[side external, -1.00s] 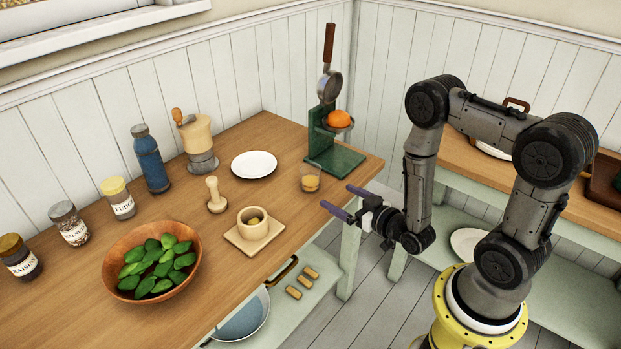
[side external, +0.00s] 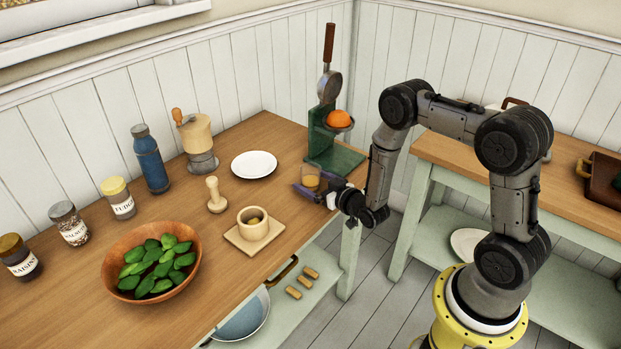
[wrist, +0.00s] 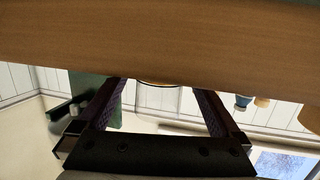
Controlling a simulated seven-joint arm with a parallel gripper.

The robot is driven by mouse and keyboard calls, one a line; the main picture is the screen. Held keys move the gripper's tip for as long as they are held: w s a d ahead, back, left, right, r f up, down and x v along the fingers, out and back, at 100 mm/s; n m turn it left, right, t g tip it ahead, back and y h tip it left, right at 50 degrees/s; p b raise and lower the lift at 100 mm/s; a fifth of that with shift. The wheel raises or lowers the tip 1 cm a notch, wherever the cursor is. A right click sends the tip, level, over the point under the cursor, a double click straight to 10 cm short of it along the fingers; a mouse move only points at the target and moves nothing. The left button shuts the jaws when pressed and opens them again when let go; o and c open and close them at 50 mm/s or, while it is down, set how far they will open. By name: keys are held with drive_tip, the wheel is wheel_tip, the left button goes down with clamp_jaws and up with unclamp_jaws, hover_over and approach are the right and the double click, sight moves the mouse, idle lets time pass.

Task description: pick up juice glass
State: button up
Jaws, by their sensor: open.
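My gripper (side external: 306,186) is at the glass, low over the counter. One purple finger passes in front of the glass; the other is mostly hidden. In the wrist view, which looks upside down, the glass (wrist: 158,100) stands between the two open fingers (wrist: 157,86), apparently with a gap on each side. I cannot see any contact.
The green press (side external: 335,158) with an orange stands close behind the glass. A white plate (side external: 254,164), a wooden pestle (side external: 215,196) and a mortar (side external: 253,224) on a square board are to the left. The counter's edge runs under my wrist.

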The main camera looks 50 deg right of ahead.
drive_tip(key=shift+w+d+f, duration=0.1)
drive_tip(key=shift+w, duration=0.55)
drive_tip(key=c, duration=1.5)
drive_tip(key=shift+r, duration=0.85)
drive_tip(key=s+a+r, duration=0.1)
drive_tip(key=s+r, duration=0.2)
drive_tip(key=s, duration=0.1)
drive_tip(key=s+a+r, duration=0.1)
drive_tip(key=s+r, duration=0.3)
drive_tip(key=s, duration=0.1)
drive_tip(key=s+a+r, duration=0.1)
drive_tip(key=s+r, duration=0.3)
drive_tip(key=shift+s+a+r, duration=0.1)
drive_tip(key=shift+s+r, duration=0.05)
drive_tip(key=shift+s, duration=0.2)
